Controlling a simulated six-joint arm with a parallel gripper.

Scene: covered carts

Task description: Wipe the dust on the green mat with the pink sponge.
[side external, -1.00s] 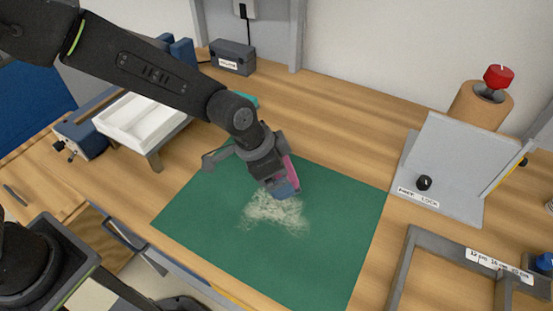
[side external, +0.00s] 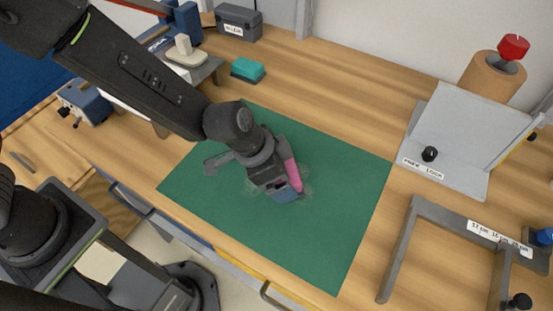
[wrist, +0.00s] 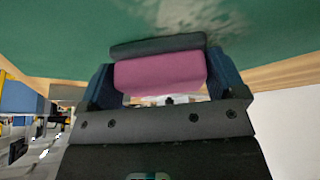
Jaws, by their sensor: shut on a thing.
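My gripper (side external: 287,192) is shut on the pink sponge (side external: 290,172), low over the middle of the green mat (side external: 330,230). In the wrist view the pink sponge (wrist: 160,73) sits between the two blue fingers, with a dark grey layer on its mat side. The green mat (wrist: 60,35) fills the top of that view. Pale dust (wrist: 195,15) shows on the mat beyond the sponge. In the side view only faint dust traces (side external: 307,185) show around the gripper, and the gripper hides part of that area. Contact between sponge and mat is hard to tell.
A teal and dark sponge (side external: 247,70) lies behind the mat. A grey box (side external: 238,22) stands at the back. A grey angled stand (side external: 465,130) and a grey frame (side external: 405,240) are at the right. The mat's front right is clear.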

